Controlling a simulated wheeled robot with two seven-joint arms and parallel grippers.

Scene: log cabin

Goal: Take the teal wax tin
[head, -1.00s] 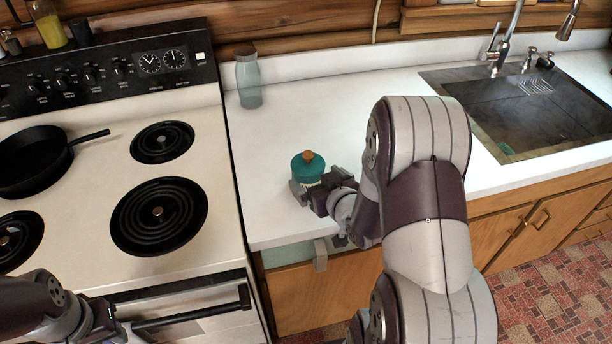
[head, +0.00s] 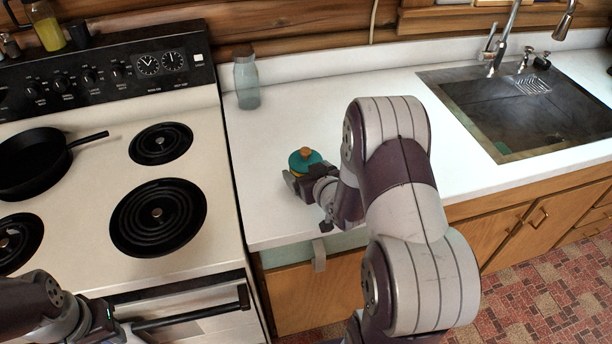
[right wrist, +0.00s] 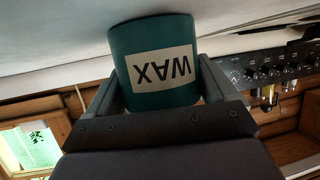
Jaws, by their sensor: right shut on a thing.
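The teal wax tin (head: 305,157) is at the front left of the white counter, with a brown knob on its lid. In the right wrist view the tin (right wrist: 153,88) appears upside down, with its pale WAX label facing the camera. My right gripper (head: 300,180) is shut on the tin, one finger on each side. I cannot tell whether the tin's base still touches the counter. My left gripper (head: 112,327) is at the lower left, by the oven door handle; its fingers are too unclear to read.
The stove (head: 85,228) with a black skillet (head: 32,160) stands left of the counter (head: 330,110). A glass bottle (head: 246,82) stands at the counter's back left. The sink (head: 530,110) is at the right. The counter between bottle and sink is clear.

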